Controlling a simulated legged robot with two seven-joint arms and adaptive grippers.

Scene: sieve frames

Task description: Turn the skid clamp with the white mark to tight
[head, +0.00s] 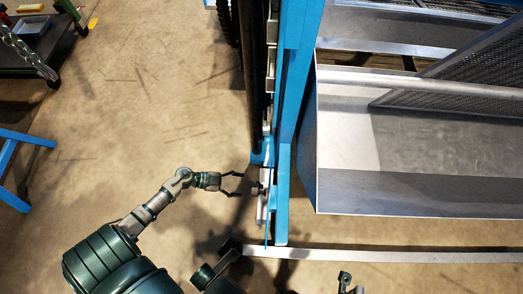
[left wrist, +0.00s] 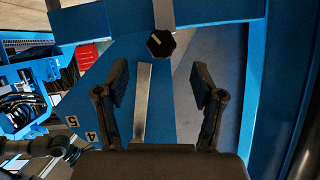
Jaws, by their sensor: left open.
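A black knob with a white mark (left wrist: 160,43) sits on the blue frame in the left wrist view, below a grey metal strip. The mark lies roughly crosswise. In the head view, a small dark knob (head: 256,189) shows at the side of the blue upright. My left gripper (head: 243,184) is open and empty, pointing at that knob from the left. In the left wrist view its two fingers (left wrist: 160,82) are spread, with the knob beyond their tips and apart from them. Small dark parts at the head view's bottom edge may be my right gripper (head: 350,284).
The blue upright (head: 296,100) stands beside a metal sieve tray (head: 420,195) on the right. A pale metal rail (head: 390,255) runs low across the front. A cart (head: 35,50) and a blue stand (head: 15,160) are at far left. The floor left of the upright is mostly free.

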